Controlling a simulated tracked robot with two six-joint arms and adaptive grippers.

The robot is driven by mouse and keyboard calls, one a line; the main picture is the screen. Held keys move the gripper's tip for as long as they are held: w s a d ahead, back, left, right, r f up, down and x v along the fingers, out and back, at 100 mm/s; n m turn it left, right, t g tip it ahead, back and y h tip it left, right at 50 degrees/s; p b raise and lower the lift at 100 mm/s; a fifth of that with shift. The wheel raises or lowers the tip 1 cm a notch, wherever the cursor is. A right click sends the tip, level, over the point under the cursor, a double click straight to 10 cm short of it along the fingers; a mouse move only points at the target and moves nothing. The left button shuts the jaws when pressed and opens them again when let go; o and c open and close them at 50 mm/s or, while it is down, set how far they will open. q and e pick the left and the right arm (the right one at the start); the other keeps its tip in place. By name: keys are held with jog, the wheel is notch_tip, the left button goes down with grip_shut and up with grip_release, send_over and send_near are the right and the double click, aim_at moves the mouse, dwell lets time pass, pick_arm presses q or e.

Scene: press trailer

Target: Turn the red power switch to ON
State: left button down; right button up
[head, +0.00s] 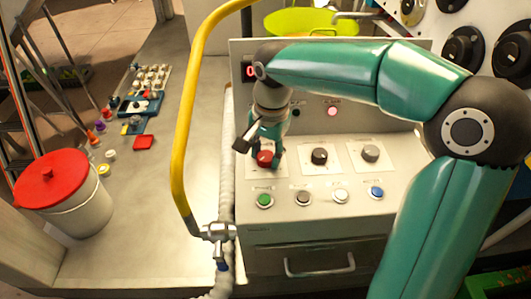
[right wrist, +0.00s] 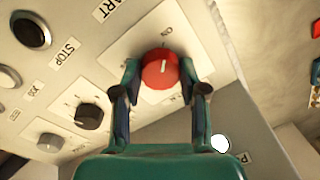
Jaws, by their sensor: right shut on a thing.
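The red power switch (head: 264,158) is a round red knob on a white plate at the left of the sloping control panel. In the right wrist view the knob (right wrist: 160,72) sits between my two fingers, with small lettering on the plate above and below it. A pale mark shows on the knob, but its exact setting is hard to tell. My right gripper (head: 265,148) reaches down from above and is shut on the knob; it also shows in the right wrist view (right wrist: 160,70). My left gripper is not in view.
A black knob (head: 319,156) and a grey knob (head: 370,153) stand to the right of the switch. Green (head: 264,200), white and blue buttons line the front. A yellow tube (head: 186,120) rises left of the panel. A red-lidded bucket (head: 63,193) stands farther left.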

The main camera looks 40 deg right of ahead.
aim_at(269, 156)
jog(key=shift+w+r, duration=0.1)
jog(key=shift+w, duration=0.05)
jog(key=o, duration=1.1)
jog(key=shift+o, duration=0.2)
notch_tip(269, 156, up, 12)
jog(key=shift+s+d, duration=0.2)
jog(key=shift+s, duration=0.2)
